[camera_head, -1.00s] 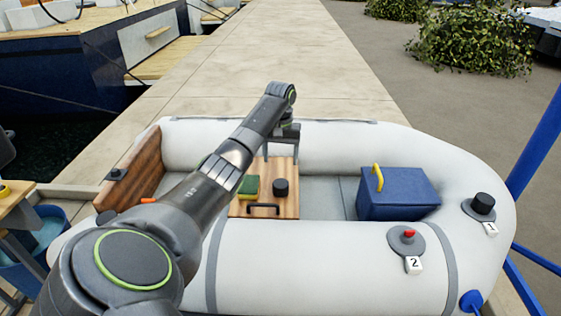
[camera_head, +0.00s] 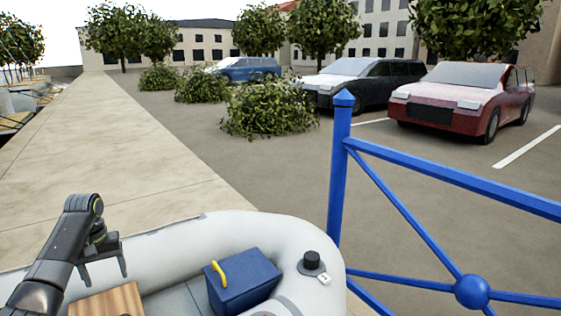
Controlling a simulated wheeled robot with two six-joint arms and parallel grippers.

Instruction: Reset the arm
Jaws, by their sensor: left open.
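My left arm comes in at the lower left, and its gripper (camera_head: 103,272) hangs with its fingers pointing down, apart and with nothing seen between them. It is above or just behind the wooden board (camera_head: 108,302) of the white inflatable dinghy (camera_head: 240,228); the exact height is hard to tell. Most of the board is cut off by the lower edge of the picture. My right gripper is not in view.
A blue box (camera_head: 245,285) with a yellow handle sits in the dinghy. A black knob (camera_head: 312,261) is on its right tube. A blue railing (camera_head: 340,170) stands at right. The concrete quay (camera_head: 110,150) is clear. Bushes (camera_head: 268,108) and parked cars (camera_head: 465,98) are farther back.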

